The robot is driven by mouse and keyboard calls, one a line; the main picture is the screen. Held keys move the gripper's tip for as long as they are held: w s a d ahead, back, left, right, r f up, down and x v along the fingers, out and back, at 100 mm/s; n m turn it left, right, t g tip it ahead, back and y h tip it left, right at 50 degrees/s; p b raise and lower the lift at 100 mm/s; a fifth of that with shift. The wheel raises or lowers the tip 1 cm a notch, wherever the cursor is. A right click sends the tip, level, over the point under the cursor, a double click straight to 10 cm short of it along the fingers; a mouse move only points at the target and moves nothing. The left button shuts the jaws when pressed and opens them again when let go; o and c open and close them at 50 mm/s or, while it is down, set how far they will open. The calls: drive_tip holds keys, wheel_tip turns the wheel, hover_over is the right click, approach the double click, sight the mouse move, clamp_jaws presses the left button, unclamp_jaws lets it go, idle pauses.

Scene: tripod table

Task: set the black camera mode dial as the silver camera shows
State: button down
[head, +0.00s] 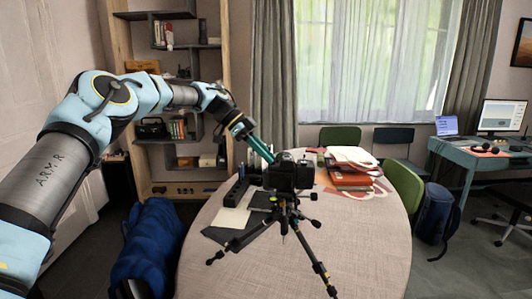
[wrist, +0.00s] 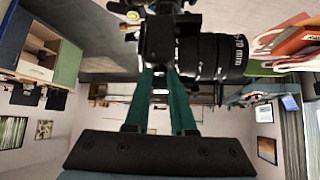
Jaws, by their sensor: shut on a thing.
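The black camera (head: 290,175) sits on a black tripod (head: 285,218) on the round table. In the wrist view the black camera (wrist: 208,56) is at the top, its lens pointing right. My gripper (head: 268,157) comes down from the upper left, and its teal fingers reach the camera's top left part. In the wrist view my gripper (wrist: 160,72) has its two fingers at the camera body. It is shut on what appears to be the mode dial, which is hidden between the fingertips. The dial's setting cannot be read. I cannot make out the silver camera in either view.
The cloth-covered table (head: 350,245) is clear at its front right. Books and papers (head: 350,170) lie at its back right. Dark flat items and pale paper (head: 232,218) lie left of the tripod. A green chair (head: 404,185) stands at right, a blue bag (head: 150,245) at left.

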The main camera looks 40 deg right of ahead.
drive_tip(key=c, duration=1)
unclamp_jaws()
drive_tip(key=shift+w+r, duration=0.1)
drive_tip(key=b+v, duration=0.1)
drive_tip(key=v, duration=0.9)
drive_tip(key=shift+w+a+r, duration=0.2)
